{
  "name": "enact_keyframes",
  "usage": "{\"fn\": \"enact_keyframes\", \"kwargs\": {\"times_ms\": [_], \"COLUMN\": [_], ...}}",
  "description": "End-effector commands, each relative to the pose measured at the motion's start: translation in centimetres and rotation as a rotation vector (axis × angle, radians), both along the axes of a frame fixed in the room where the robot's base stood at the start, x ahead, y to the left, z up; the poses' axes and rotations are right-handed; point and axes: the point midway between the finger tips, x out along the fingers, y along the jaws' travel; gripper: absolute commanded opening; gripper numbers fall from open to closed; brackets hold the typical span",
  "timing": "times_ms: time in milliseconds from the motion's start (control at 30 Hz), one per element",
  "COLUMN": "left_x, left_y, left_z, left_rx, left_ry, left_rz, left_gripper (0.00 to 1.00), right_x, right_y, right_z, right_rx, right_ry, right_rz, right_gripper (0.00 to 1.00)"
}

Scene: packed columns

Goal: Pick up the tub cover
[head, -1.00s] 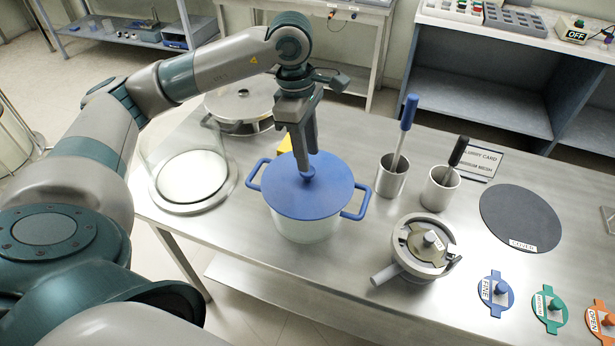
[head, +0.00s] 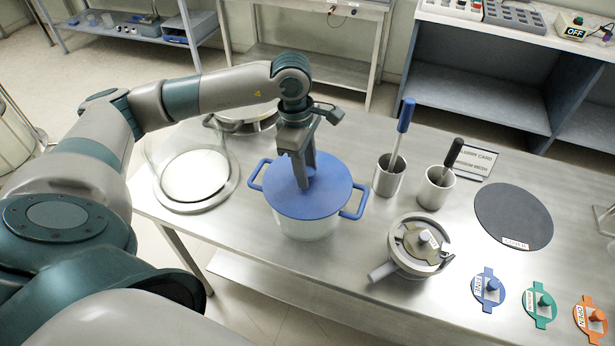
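The blue tub cover (head: 325,200) lies flat on a pale tub (head: 308,229) near the middle of the table. The tub has a blue loop handle on each side. My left gripper (head: 305,182) points straight down over the middle of the cover, with its fingers down at the cover's knob. The fingers mostly hide the knob, and I cannot tell whether they are closed on it. The cover sits level on the tub. My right gripper is not in view.
Two metal cups (head: 387,178) with handled tools stand right of the tub. A grey lidded device (head: 418,250) stands front right. A dark round mat (head: 513,213) and labelled discs (head: 488,289) lie farther right. A clear dome (head: 195,178) stands left.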

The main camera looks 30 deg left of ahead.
Motion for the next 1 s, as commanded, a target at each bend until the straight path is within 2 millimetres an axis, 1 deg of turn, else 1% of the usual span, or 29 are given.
{"fn": "enact_keyframes", "kwargs": {"times_ms": [367,400,467,500,533,867,1000], "left_x": [0.01,0.02,0.02,0.02,0.02,0.06,0.13], "left_y": [-0.02,-0.01,-0.01,-0.01,-0.01,-0.02,-0.03], "left_z": [0.00,0.00,0.00,0.01,0.01,0.10,0.59], "left_rx": [0.000,0.000,0.000,0.000,0.000,-0.001,-0.001], "left_ry": [0.000,0.000,0.000,0.000,0.000,-0.001,-0.003], "left_rz": [0.000,0.000,0.000,0.000,0.000,0.000,0.001], "left_gripper": [0.34,0.32,0.17,0.08,0.02,0.02,0.02], "right_x": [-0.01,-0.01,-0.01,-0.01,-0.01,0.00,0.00], "right_y": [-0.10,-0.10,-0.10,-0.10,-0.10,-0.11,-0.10], "right_z": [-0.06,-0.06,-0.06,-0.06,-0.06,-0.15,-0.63], "right_rx": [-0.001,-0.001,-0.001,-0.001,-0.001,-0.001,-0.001], "right_ry": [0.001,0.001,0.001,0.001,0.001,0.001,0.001], "right_rz": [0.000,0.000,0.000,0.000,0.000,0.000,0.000], "right_gripper": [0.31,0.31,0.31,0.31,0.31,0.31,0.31]}}
